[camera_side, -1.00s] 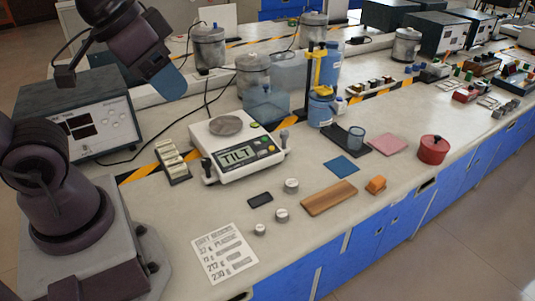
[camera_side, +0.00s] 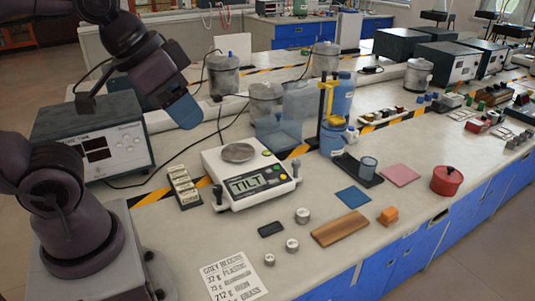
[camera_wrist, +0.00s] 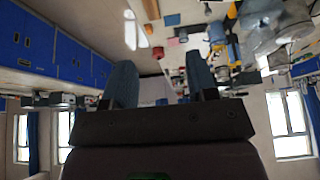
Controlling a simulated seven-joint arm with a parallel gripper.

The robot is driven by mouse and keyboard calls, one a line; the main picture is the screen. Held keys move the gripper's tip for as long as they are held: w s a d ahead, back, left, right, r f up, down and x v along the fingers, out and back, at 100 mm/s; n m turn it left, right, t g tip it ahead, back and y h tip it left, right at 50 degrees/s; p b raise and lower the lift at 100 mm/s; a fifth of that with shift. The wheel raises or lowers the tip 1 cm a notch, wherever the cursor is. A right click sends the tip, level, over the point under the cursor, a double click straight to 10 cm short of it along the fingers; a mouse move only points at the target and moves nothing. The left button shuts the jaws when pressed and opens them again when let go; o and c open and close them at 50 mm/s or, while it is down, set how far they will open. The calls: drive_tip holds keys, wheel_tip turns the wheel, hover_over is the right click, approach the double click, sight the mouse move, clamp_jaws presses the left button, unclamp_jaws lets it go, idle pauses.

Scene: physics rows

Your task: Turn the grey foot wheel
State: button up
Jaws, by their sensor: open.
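A white balance (camera_side: 262,190) with a round grey pan (camera_side: 238,152) stands on the bench, its display reading "TILT". A grey foot wheel (camera_side: 217,194) shows at its front left corner. A second grey foot wheel (camera_side: 296,166) shows at its right corner. My gripper (camera_side: 184,111) is raised behind and left of the balance, apart from both wheels, its blue fingers pointing down. In the wrist view my gripper (camera_wrist: 161,82) has its two fingers spread with nothing between them. I cannot make out the foot wheels in the wrist view.
A strip of blocks (camera_side: 184,187) lies left of the balance. Small metal weights (camera_side: 301,215), a dark block (camera_side: 271,229) and a wooden bar (camera_side: 340,228) lie in front. A clear tank (camera_side: 279,138) stands behind. A grey instrument box (camera_side: 95,130) stands at left.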

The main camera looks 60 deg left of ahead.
wheel_tip(320, 180, down, 2)
drive_tip(key=w+g, duration=0.2)
drive_tip(key=n+y, duration=0.3)
drive_tip(key=n, duration=0.4)
approach(296, 161)
drive_tip(key=shift+h, duration=0.3)
drive_tip(key=x, duration=0.9)
drive_tip(key=shift+a+r, duration=0.1)
drive_tip(key=shift+a, duration=0.05)
drive_tip(key=shift+c, duration=0.5)
drive_tip(key=c, duration=0.8)
drive_tip(key=shift+c, duration=0.2)
drive_tip(key=shift+m, duration=0.3)
